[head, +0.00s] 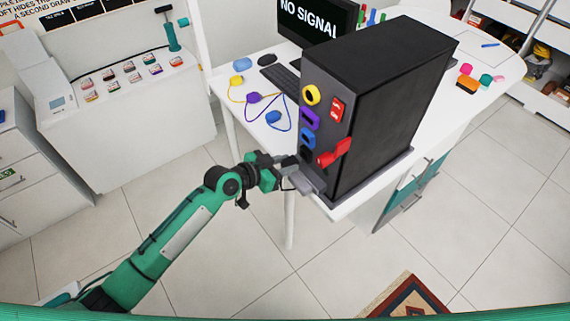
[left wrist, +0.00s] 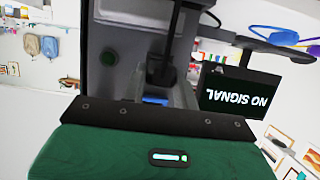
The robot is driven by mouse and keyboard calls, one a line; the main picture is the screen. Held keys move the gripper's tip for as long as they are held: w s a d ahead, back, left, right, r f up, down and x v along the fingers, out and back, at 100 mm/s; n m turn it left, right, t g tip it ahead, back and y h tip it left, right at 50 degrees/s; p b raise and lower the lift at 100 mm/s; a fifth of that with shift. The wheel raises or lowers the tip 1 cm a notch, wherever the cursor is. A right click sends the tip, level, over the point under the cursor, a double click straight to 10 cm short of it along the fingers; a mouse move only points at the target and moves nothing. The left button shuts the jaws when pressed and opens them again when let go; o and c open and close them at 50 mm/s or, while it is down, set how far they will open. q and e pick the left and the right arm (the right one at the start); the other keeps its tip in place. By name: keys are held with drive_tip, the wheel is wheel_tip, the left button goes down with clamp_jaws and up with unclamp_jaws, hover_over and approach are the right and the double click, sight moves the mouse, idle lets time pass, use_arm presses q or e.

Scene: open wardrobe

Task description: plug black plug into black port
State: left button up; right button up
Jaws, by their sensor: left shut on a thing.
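The black computer tower (head: 385,95) stands on the white desk with its port face turned left. The black port (head: 306,155) is the lowest in the column of ports, under the blue one, and is partly hard to make out. My left gripper (head: 291,174) is in front of the tower's lower front corner, just below the black port. It is shut on a dark piece, seemingly the black plug (left wrist: 168,72), which shows between the fingers in the left wrist view. Its tip and any contact with the port cannot be told. My right gripper is not in view.
Yellow (head: 311,95), purple (head: 309,118) and blue (head: 306,137) ports sit above; a red piece (head: 335,152) juts out beside them. A purple plug (head: 253,97) and blue plug (head: 273,117) with loose cables lie on the desk. The monitor (head: 318,22) reads NO SIGNAL.

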use_arm(q)
drive_tip(key=shift+w+d+b, duration=0.3)
drive_tip(key=shift+w+d, duration=0.45)
drive_tip(key=shift+d, duration=0.3)
drive_tip(key=o, duration=1.2)
drive_tip(key=shift+c, duration=0.2)
drive_tip(key=shift+a, duration=0.1)
drive_tip(key=shift+s+a, duration=0.2)
drive_tip(key=shift+a, duration=0.05)
drive_tip(key=b+v, duration=0.4)
drive_tip(key=v, duration=0.9)
drive_tip(key=shift+r, duration=0.2)
